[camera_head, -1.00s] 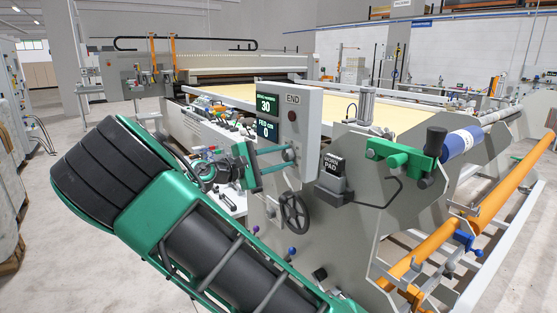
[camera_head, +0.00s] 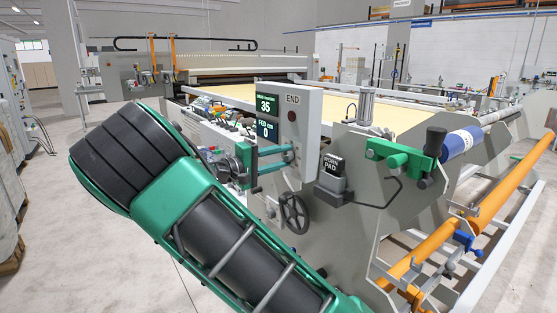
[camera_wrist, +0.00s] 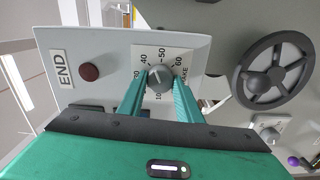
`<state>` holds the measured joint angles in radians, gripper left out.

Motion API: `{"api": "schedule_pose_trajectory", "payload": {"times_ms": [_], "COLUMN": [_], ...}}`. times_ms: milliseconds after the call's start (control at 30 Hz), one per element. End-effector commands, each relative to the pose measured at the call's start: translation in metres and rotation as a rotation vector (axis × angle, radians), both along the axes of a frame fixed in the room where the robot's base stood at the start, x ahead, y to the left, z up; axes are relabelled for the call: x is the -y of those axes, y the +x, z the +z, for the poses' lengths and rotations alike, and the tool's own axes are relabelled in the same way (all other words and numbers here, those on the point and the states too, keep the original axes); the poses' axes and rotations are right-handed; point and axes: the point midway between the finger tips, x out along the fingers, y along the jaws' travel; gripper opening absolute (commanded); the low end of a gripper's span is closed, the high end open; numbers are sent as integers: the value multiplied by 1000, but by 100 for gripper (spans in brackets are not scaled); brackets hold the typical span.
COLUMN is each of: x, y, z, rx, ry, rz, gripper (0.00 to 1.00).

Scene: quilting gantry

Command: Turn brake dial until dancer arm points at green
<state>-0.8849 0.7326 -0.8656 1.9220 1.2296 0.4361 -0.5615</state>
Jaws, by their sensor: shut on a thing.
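The brake dial (camera_wrist: 158,78) is a grey knob on a pale scale plate in the wrist view. Its white mark lies between the 30 and 40 side of the scale. My gripper (camera_wrist: 160,84) is shut on the dial, with one green finger on each side of it. In the head view my gripper (camera_head: 290,155) reaches the side of the control panel (camera_head: 312,125), and its fingers largely hide the dial. The panel display (camera_head: 266,105) reads 35 above and 0 below. I cannot make out the dancer arm or its green mark for certain.
A dark red button (camera_wrist: 90,72) beside the END label is on the same panel. A black handwheel (camera_wrist: 274,72) is close to the right of my fingers. The work pad (camera_head: 332,168) stands right of the panel. Open floor lies left of my arm.

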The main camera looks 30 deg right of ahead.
Motion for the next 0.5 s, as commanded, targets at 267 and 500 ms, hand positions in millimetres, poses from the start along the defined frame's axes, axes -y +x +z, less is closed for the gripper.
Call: {"api": "schedule_pose_trajectory", "payload": {"times_ms": [267,500], "x": [-1,-2], "y": [-1,-1], "z": [-5,-5], "rx": [77,91], "ry": [11,12], "rz": [-3,-2], "gripper": [9,9]}}
